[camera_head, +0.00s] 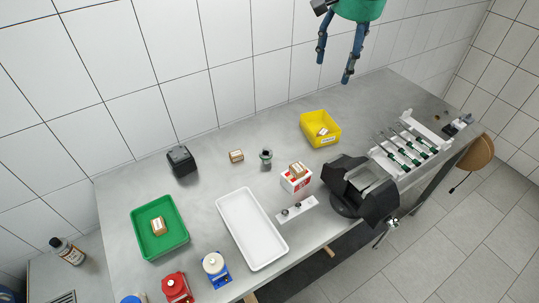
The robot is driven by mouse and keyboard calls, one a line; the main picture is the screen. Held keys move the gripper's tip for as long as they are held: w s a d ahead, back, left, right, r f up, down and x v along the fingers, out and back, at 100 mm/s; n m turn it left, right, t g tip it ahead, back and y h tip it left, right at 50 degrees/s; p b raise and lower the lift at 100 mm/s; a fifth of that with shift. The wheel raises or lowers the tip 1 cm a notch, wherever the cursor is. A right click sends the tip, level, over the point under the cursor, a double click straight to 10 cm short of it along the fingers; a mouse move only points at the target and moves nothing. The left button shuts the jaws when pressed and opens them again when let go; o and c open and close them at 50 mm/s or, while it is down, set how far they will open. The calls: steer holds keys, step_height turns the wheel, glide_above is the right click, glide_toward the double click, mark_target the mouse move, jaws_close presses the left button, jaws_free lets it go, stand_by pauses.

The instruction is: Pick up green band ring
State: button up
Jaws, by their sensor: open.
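A small dark grey piece with a green band (265,154) stands on the bench near its middle; it is too small to tell whether it is the green band ring itself or a holder with the ring on it. My gripper (333,72) is at the top of the view, above the back of the bench, with its two blue fingers spread and nothing between them. It is well apart from the green-banded piece, up and to the right of it.
Nearby are a small box (236,156), a black block (182,162), a yellow bin (320,136), a red-and-white carton (295,185), a white tray (284,250), a green tray (137,222) and a black vise (377,205). Screwdrivers (402,152) lie in a rack at right.

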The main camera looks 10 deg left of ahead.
steer(key=w+a+f+g, duration=0.1)
steer(key=w+a+f, duration=0.25)
steer(key=a, duration=0.35)
steer(key=w+a+f+m, duration=0.1)
steer(key=w+a+f, duration=0.1)
steer(key=w+a, duration=0.35)
steer(key=w+a+f+g, duration=0.1)
steer(key=w+a+f, duration=0.15)
steer(key=a, duration=0.65)
step_height(320, 180, down, 29)
steer(key=shift+h, duration=0.4)
steer(key=b, duration=0.1)
glide_above(266, 154)
steer(key=s, duration=0.1)
steer(key=shift+s+d+f, duration=0.1)
steer(key=shift+d+f, duration=0.05)
steer(key=shift+f, duration=4.45)
steer(key=shift+f, duration=0.15)
steer(key=shift+f+b, duration=0.5)
steer(key=shift+f, duration=2.15)
